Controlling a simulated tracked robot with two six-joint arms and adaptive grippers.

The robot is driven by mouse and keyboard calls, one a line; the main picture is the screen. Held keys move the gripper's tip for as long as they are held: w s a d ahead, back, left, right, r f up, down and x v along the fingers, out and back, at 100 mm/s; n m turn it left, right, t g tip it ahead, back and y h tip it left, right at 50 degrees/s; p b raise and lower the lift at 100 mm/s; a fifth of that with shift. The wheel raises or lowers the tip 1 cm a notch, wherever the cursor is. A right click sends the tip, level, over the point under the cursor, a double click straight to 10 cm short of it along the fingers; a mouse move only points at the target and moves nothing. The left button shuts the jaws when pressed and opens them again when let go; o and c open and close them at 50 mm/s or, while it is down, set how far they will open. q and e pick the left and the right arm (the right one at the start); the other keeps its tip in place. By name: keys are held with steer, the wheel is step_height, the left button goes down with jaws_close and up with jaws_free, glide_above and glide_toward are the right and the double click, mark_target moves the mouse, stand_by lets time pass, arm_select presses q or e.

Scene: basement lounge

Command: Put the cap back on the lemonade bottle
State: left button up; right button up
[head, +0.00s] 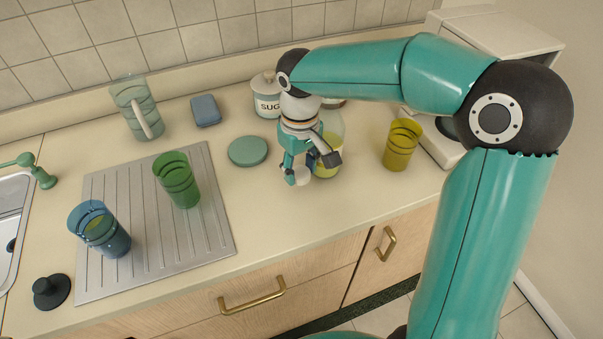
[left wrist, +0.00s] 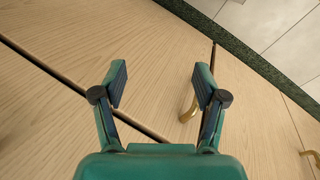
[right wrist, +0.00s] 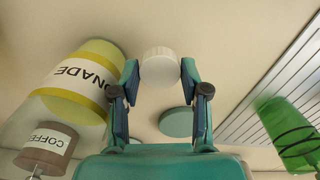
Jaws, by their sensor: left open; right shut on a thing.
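The lemonade bottle (head: 331,130) stands on the counter, partly hidden behind my right gripper in the head view. In the right wrist view the bottle (right wrist: 85,80) shows its label and yellow contents on the left. My right gripper (head: 311,168) is shut on the white cap (head: 300,175). The cap (right wrist: 160,67) sits between the fingertips in the right wrist view, to one side of the bottle and apart from it. The bottle's mouth is not clearly visible. My left gripper (left wrist: 158,85) is open and empty in front of the wooden cabinet fronts, outside the head view.
A teal disc (head: 248,151) and the sugar canister (head: 266,98) are left of the bottle; a coffee canister (right wrist: 48,145) is near it. A yellow cup (head: 402,145) stands right. Green (head: 178,180) and blue (head: 100,230) cups stand on the drainboard (head: 150,260).

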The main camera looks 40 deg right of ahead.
mark_target(300, 172)
step_height(300, 172, up, 16)
steer(key=p, duration=0.1)
steer(key=shift+r+p, duration=0.25)
steer(key=shift+p, duration=0.1)
